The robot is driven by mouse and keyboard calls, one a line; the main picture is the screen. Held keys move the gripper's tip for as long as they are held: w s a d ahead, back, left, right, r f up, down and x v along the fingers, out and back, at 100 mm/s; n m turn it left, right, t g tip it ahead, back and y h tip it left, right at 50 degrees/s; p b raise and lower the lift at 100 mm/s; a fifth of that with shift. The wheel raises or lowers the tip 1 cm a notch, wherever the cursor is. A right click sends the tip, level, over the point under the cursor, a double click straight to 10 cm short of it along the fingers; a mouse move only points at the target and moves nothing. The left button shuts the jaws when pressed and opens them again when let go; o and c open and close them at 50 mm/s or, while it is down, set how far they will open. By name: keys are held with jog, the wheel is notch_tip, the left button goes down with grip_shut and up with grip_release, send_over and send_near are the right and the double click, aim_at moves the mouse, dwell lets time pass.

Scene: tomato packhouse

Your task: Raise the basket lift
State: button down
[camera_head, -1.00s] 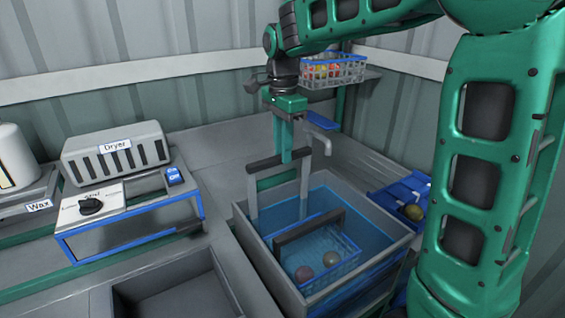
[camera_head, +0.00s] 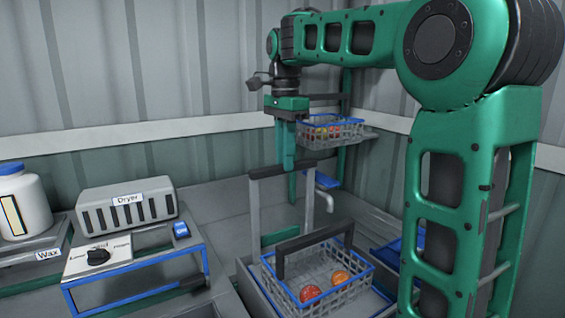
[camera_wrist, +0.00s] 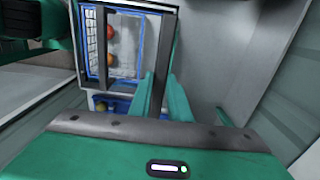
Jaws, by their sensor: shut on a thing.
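The lift is a grey frame with a dark top bar (camera_head: 262,172). A grey wire basket (camera_head: 343,290) with a blue rim and its own dark handle (camera_head: 312,238) hangs at its lower end. Two red-orange tomatoes (camera_head: 338,277) lie in the basket. The basket sits high in the grey tank (camera_head: 248,288), near its rim, and no water shows over the tomatoes. My gripper (camera_head: 288,168) is shut on the lift's top bar. In the wrist view the bar (camera_wrist: 162,60) passes between the green fingers (camera_wrist: 160,95), with the basket (camera_wrist: 93,45) beyond.
A second wire basket (camera_head: 345,133) with fruit stands behind, right of my gripper. A tap (camera_head: 327,196) and a blue tray (camera_head: 386,255) are near the tank. The dryer (camera_head: 128,206), a dial panel (camera_head: 98,257) and a wax container (camera_head: 22,203) are at the left.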

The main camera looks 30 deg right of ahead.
jog(key=shift+w+r, duration=0.2)
jog(key=c, duration=1.6)
grip_release()
jog(key=shift+f, duration=0.1)
jog(key=shift+c, duration=0.2)
notch_tip(320, 180, up, 11)
jog(key=shift+f, duration=0.15)
